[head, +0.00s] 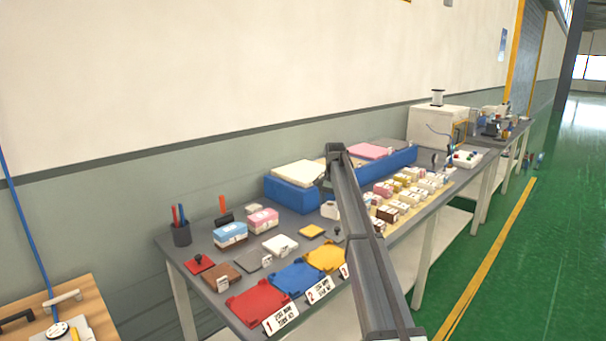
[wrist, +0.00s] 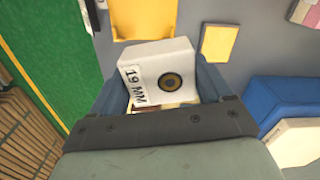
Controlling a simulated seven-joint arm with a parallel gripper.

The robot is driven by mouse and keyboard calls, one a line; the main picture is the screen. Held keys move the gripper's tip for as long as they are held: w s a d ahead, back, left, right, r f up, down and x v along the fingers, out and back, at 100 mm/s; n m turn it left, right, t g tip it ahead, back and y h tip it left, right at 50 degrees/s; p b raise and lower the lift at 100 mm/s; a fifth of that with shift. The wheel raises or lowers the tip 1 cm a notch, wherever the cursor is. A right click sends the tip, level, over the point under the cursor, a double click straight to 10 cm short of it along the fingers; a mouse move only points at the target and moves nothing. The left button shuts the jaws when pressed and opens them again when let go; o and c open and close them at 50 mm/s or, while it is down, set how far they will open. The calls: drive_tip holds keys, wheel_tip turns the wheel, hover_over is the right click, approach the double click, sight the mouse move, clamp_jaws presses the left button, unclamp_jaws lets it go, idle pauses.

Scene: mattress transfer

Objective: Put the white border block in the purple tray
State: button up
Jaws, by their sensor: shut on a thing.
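My gripper (wrist: 163,84) is shut on a white block (wrist: 150,58) in the wrist view. The block carries a "19 MM" label and a round dark mark with a yellow ring. A finger lies on each side of it, and its lower end is hidden by the gripper. In the head view my arm crosses the middle of the table, and a small white piece (head: 329,210) shows beside it; I cannot tell whether this is the held block. No purple tray can be made out. Red (head: 259,303), blue (head: 297,278) and yellow (head: 325,257) trays lie along the front edge.
Blue bins (head: 292,194) stand along the wall, and one shows at right in the wrist view (wrist: 277,104). Rows of small blocks (head: 388,213) fill the table right of my arm. Numbered signs (head: 281,319) stand before the trays. A pen cup (head: 181,233) is at left.

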drive_tip(key=s+d+n, duration=0.1)
drive_tip(key=s+d, duration=0.2)
drive_tip(key=d, duration=1.1)
drive_tip(key=s+d+n, duration=0.1)
drive_tip(key=s+d, duration=0.1)
drive_tip(key=d, duration=1.2)
drive_tip(key=s+a+f+n, duration=0.1)
drive_tip(key=s+a+f, duration=0.4)
drive_tip(key=s, duration=0.5)
drive_tip(key=s+a+f+n, duration=0.2)
drive_tip(key=s+a+f, duration=0.2)
drive_tip(key=s+a, duration=0.5)
drive_tip(key=s+a+f+n, duration=0.1)
drive_tip(key=s+a+f, duration=0.4)
drive_tip(key=s+a, duration=0.3)
drive_tip(key=s, duration=0.3)
drive_tip(key=shift+s+f+n, duration=0.15)
drive_tip(key=shift+f+n, duration=0.15)
drive_tip(key=shift+f, duration=0.05)
